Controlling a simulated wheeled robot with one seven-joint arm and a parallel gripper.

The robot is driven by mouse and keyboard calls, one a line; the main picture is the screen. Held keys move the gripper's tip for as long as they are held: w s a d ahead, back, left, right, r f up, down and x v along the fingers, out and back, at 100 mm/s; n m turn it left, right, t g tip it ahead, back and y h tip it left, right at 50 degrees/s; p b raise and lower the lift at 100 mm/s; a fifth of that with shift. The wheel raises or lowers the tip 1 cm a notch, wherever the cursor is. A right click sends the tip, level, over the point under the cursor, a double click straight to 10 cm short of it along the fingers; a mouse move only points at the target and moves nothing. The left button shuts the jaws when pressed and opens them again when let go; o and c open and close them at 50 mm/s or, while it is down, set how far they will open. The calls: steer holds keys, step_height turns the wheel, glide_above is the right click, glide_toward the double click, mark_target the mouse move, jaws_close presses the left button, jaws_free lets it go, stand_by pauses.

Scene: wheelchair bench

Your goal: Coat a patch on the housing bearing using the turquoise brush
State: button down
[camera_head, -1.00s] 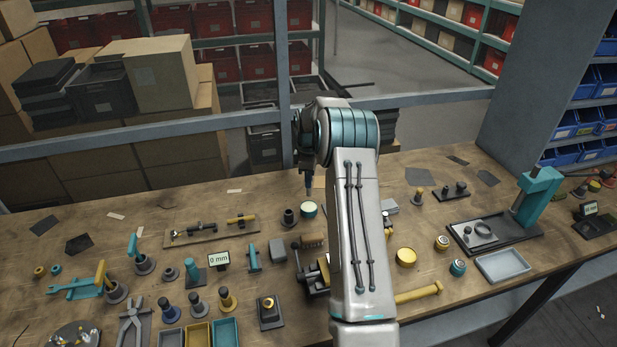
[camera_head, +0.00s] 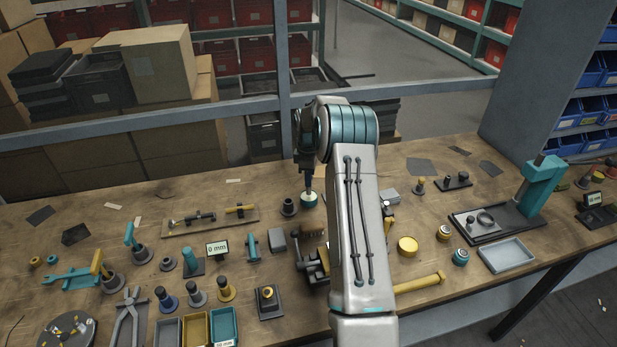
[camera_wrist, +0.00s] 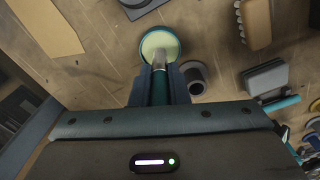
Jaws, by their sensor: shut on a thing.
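My gripper (camera_head: 307,172) points down and is shut on the turquoise brush (camera_wrist: 159,88), whose handle shows between the fingers in the wrist view. The brush's pale tip is at a round turquoise pot (camera_head: 308,201) with cream-coloured contents; the pot also shows in the wrist view (camera_wrist: 160,41). The tip overlaps the contents there; how deep it sits I cannot tell. A black block with a yellow-ringed round top (camera_head: 267,297) stands at the front of the bench and may be the housing bearing. My arm hides part of the bench centre.
A dark cylinder (camera_head: 288,207) stands close left of the pot. A dark vise-like fixture (camera_head: 313,265) and a grey block (camera_head: 277,240) stand nearer the front. Bare wood lies behind the pot.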

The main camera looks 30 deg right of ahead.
steer(key=shift+f+b, duration=0.35)
steer(key=shift+f, duration=0.25)
stand_by(0.9)
steer(key=shift+r+p, duration=1.9)
steer(key=shift+r, duration=1.65)
